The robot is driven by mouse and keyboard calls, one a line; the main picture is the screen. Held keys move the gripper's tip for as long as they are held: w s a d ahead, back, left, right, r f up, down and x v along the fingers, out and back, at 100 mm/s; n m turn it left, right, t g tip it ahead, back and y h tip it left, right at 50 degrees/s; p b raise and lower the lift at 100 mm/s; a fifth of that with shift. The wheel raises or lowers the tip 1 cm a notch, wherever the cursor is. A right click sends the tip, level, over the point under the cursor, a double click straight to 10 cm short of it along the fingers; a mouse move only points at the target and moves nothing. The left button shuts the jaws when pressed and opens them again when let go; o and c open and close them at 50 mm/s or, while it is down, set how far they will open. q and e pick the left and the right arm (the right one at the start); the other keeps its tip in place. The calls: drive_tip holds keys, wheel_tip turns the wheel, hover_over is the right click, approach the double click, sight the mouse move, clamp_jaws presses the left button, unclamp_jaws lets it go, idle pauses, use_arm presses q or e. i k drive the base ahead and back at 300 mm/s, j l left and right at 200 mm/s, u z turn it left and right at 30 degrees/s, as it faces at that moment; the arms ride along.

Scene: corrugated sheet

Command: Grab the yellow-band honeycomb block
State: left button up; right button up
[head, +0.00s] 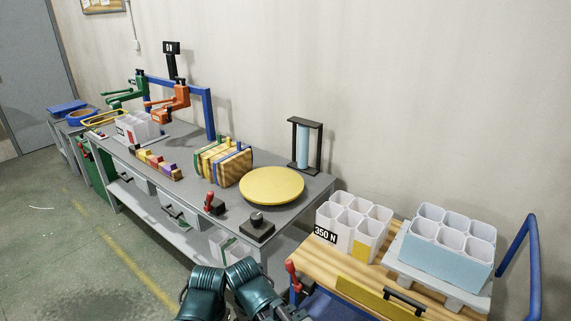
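The yellow-band honeycomb block (352,228) is a white block of several open cells. It stands upright on the wooden top of a cart at the right, with a yellow patch and a black "350 N" label on its front. A light-blue honeycomb block (448,254) sits beside it to the right on a pale raised pallet. A third white honeycomb block (138,127) with a red patch stands on the grey bench at the far left. Two dark teal links of mine show at the bottom centre. Neither gripper's fingers can be seen.
The cart (345,275) has a blue handle (520,258) at right and a red lever (292,275) at its near left corner. The grey bench (190,193) carries a yellow round disc (272,186), striped wooden boards (224,164) and clamps. Floor at left is clear.

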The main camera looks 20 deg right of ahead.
sight(353, 225)
drive_tip(key=z, duration=0.4)
drive_tip(key=i+j+z, duration=0.1)
drive_tip(key=j+z, duration=0.15)
drive_tip(key=i+j+z, duration=0.2)
drive_tip(key=j+z, duration=0.25)
drive_tip(key=j, duration=0.15)
drive_tip(key=i+j+z, duration=0.1)
drive_tip(key=j, duration=0.75)
drive_tip(key=i+j+z, duration=0.1)
drive_tip(key=j, duration=0.7)
drive_tip(key=i, duration=0.45)
